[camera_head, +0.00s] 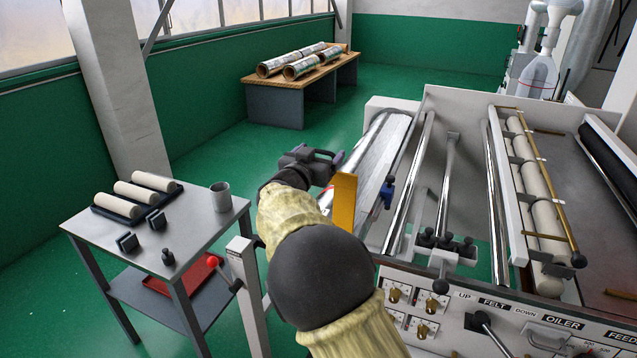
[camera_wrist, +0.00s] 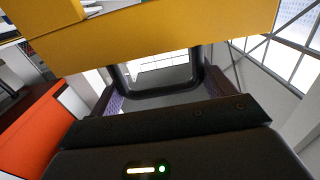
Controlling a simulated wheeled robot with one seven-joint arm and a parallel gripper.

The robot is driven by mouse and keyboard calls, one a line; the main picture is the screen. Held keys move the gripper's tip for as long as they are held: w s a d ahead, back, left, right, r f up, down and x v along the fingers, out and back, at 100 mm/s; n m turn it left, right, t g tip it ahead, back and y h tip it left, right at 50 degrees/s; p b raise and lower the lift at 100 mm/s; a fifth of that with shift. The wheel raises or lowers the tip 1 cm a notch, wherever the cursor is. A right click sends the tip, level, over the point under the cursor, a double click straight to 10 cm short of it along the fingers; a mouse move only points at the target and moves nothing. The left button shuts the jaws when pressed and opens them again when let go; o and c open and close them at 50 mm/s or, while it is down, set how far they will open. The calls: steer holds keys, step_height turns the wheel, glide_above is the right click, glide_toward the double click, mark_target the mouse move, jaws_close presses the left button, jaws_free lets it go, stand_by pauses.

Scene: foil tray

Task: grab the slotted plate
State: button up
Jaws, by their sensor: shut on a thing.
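A flat yellow plate (camera_head: 344,203), which I take to be the slotted plate, stands upright at my gripper (camera_head: 333,172), near the middle of the head view. No slot can be made out on it. In the wrist view the yellow plate (camera_wrist: 150,36) crosses the top of the picture, over the ends of the fingers. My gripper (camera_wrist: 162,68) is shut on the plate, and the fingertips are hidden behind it. The plate is up beside the left side of the machine.
A grey side table (camera_head: 196,240) at left holds cream rollers (camera_head: 133,193), small dark blocks and a metal cup (camera_head: 220,196). A red tray (camera_head: 187,275) lies on its lower shelf. The roller machine (camera_head: 468,190) fills the right. A bench (camera_head: 290,82) with foil rolls stands behind.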

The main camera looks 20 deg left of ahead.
step_height(320, 180, up, 7)
steer(key=shift+f, duration=0.15)
steer(key=shift+s+f, duration=0.1)
steer(key=shift+f, duration=0.05)
stand_by(0.5)
